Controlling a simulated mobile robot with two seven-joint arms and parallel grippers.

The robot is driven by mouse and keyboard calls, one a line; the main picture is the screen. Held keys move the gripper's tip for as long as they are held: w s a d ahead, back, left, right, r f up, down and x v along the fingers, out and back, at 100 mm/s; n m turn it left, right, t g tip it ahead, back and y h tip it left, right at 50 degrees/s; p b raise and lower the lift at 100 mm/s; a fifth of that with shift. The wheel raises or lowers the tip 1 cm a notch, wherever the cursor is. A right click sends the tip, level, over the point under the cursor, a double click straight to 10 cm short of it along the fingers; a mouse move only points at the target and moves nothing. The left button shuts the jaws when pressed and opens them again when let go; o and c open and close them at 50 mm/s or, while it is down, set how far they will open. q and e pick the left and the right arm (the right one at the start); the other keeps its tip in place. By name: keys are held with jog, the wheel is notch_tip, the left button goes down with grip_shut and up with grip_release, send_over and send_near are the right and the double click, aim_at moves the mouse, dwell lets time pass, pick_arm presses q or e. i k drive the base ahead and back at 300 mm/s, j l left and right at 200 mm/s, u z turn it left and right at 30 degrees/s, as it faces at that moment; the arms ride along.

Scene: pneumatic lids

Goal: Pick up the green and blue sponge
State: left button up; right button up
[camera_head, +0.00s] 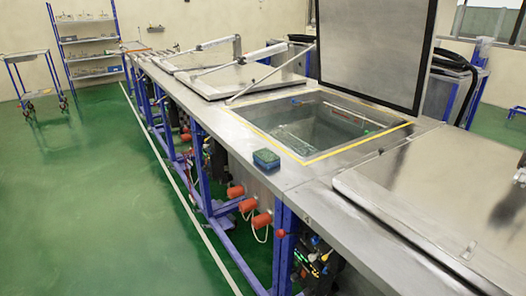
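The green and blue sponge (266,159) is a small block, dark green on top with blue sides. It lies on the metal counter (300,178) near the front left edge, just outside the yellow-edged opening of the open tank. Neither of my grippers shows in the head view, so I cannot see how they stand.
The open tank (320,127) holds clear liquid, and its lid (372,48) stands upright behind it. Closed lids lie on both sides. Orange-red knobs (262,220) stick out below the counter. Shelves (88,42) and a cart (38,75) stand far left. The green floor left is clear.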

aim_at(265, 157)
jog(key=i+j+z, duration=0.1)
jog(key=i+j, duration=0.15)
jog(key=i+j+z, duration=0.15)
jog(key=j, duration=0.25)
jog(key=i+j+z, duration=0.1)
jog(key=i+j, duration=0.2)
jog(key=i+j+z, duration=0.1)
jog(key=j, duration=0.35)
jog(key=i, duration=0.1)
